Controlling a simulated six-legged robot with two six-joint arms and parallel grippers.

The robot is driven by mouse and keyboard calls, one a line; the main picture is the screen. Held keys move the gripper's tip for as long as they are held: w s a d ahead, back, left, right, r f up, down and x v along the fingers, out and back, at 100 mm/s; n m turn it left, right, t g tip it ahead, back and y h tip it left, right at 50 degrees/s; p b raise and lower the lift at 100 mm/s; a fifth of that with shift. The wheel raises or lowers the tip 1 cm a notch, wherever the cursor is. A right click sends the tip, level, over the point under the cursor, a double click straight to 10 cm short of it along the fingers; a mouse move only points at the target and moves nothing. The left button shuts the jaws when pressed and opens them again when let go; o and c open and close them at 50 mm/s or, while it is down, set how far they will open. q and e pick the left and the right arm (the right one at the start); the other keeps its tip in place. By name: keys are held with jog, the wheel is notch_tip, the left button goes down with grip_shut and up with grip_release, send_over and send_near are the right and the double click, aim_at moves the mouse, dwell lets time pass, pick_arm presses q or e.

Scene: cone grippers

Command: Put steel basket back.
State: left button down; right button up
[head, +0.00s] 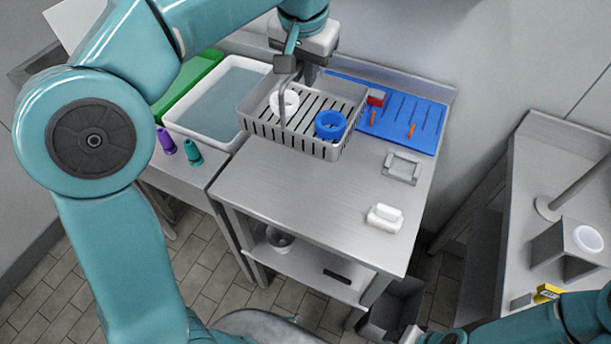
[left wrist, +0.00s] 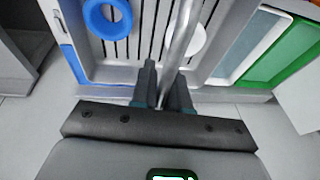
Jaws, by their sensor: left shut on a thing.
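The steel basket (head: 327,152) is a grey slotted tray with a tall hoop handle, at the back left of the steel table in the head view. It holds a white cup (head: 284,102) and a blue cup (head: 330,125). My left gripper (head: 291,72) is above the basket's back part, shut on its handle. In the left wrist view, the gripper's dark fingers (left wrist: 165,88) close around the handle bar (left wrist: 181,45). I cannot tell whether the basket's underside touches the table. Part of my right arm shows at lower right; its jaws are not clear.
A blue mat (head: 428,112) with orange pieces and a red block (head: 376,97) lies right of the basket. A water basin (head: 220,98) stands left. The table's front is clear except for a white block (head: 384,217) and a metal plate (head: 402,168).

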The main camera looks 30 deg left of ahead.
pick_arm(q)
notch_tip(320, 180, down, 20)
jog(key=b, duration=0.1)
jog(key=shift+r+b, duration=0.25)
jog(key=shift+b, duration=0.1)
jog(key=shift+f+b, duration=0.2)
jog(key=shift+b, duration=0.1)
jog(key=c, duration=1.1)
grip_release()
jog(key=shift+w, duration=0.1)
